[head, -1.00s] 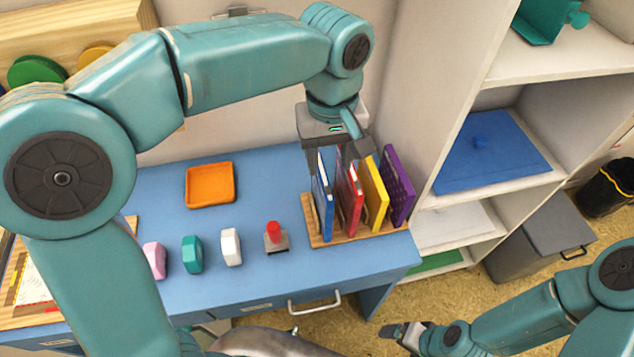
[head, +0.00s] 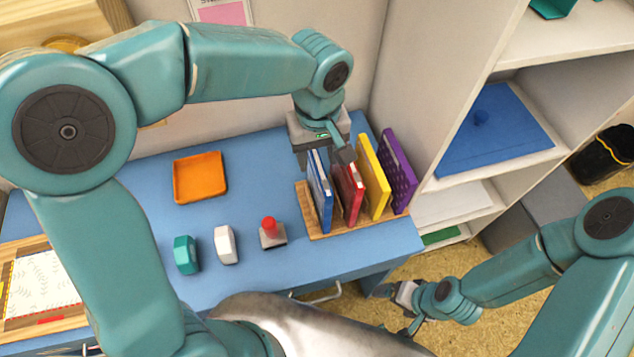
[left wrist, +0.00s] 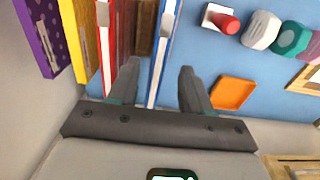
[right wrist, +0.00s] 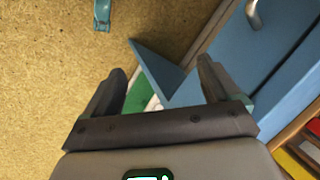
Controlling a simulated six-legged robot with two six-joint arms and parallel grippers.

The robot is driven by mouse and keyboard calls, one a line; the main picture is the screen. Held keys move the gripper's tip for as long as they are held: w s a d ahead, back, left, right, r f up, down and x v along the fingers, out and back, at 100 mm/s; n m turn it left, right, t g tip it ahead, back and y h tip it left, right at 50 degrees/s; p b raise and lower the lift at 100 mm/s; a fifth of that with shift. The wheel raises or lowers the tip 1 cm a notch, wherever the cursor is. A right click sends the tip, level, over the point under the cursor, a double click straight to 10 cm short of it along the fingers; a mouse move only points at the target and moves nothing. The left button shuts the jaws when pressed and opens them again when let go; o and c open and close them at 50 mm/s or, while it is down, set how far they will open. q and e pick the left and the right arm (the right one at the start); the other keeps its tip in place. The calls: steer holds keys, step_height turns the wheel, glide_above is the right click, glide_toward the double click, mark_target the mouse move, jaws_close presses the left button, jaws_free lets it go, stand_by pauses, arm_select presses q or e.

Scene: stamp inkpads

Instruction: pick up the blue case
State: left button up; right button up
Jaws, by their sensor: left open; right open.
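The blue case (head: 320,192) stands upright at the left end of a wooden rack (head: 306,207) on the blue desk. My left gripper (head: 323,158) is open at the top back of the cases. In the left wrist view my left gripper (left wrist: 158,78) has one finger on each side of the blue case (left wrist: 161,55); the finger on the left lies in the gap beside the red case (left wrist: 104,50). No grip shows, and the fingertips are partly hidden in the head view. My right gripper (head: 388,291) is open and empty, low beside the desk.
The red case (head: 348,195), yellow case (head: 374,178) and purple case (head: 397,172) share the rack. A red-knobbed stamp (head: 271,233), white block (head: 225,246), teal block (head: 186,255) and orange tray (head: 200,177) lie to the left. A white shelf (head: 470,130) stands right.

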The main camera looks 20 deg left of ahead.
mark_target(318, 187)
arm_select(q)
steer(key=shift+d+f, duration=0.2)
steer(key=shift+f, duration=0.75)
steer(key=shift+s+a+f, duration=0.1)
steer(key=shift+f, duration=0.15)
step_height(318, 187, down, 5)
steer(key=shift+r+p, duration=0.1)
steer(key=shift+p, duration=0.35)
jaws_close()
